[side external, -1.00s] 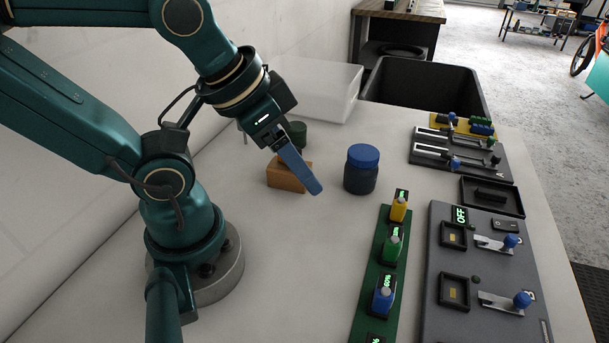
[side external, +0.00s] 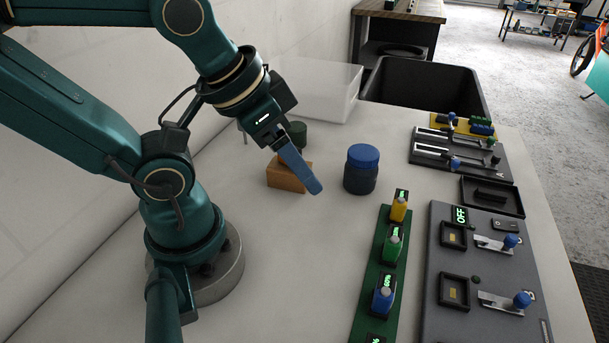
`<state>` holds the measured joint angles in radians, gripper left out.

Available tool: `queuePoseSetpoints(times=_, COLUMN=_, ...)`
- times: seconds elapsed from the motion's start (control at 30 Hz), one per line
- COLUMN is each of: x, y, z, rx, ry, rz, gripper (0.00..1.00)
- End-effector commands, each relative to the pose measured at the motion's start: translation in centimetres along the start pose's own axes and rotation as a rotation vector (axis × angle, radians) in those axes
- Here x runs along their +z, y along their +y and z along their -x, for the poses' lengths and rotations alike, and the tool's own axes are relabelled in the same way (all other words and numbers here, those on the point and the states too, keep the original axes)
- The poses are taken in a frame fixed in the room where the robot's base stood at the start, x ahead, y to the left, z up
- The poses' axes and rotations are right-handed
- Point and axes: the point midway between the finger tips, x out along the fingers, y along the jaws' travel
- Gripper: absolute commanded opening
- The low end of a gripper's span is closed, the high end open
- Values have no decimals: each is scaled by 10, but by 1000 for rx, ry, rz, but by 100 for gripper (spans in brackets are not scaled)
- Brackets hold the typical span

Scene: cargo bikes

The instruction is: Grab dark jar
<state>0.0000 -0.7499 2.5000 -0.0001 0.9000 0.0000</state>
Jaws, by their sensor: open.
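A dark jar (side external: 360,178) with a blue lid stands upright on the white table, right of my gripper. My gripper (side external: 316,190) is open and empty, angled down to the right. Its blue finger shows to the left of the jar, with a gap between them; the other finger is hidden behind it. A dark green round object (side external: 297,134), perhaps another jar's lid, shows partly behind my gripper and the wooden block.
An orange-brown wooden block (side external: 287,178) sits behind my finger. A green slider panel (side external: 371,300) and a grey switch panel (side external: 470,270) lie at the right. A black bin (side external: 425,80) and a translucent box (side external: 325,90) stand at the back.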

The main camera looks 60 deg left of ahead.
Motion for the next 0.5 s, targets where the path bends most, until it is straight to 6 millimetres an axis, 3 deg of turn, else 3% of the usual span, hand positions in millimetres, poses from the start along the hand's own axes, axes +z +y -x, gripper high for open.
queuePoseSetpoints(times=0.03, x=0, y=0, z=0, rx=0, ry=0, rz=0, gripper=70)
queuePoseSetpoints(times=0.1, x=0, y=0, z=0, rx=0, ry=0, rz=0, gripper=96)
queuePoseSetpoints(times=0.13, x=0, y=0, z=0, rx=0, ry=0, rz=0, gripper=100)
queuePoseSetpoints(times=0.37, x=0, y=0, z=0, rx=0, ry=0, rz=-6, gripper=100)
queuePoseSetpoints(times=0.5, x=2, y=-10, z=2, rx=-48, ry=-17, rz=-116, gripper=100)
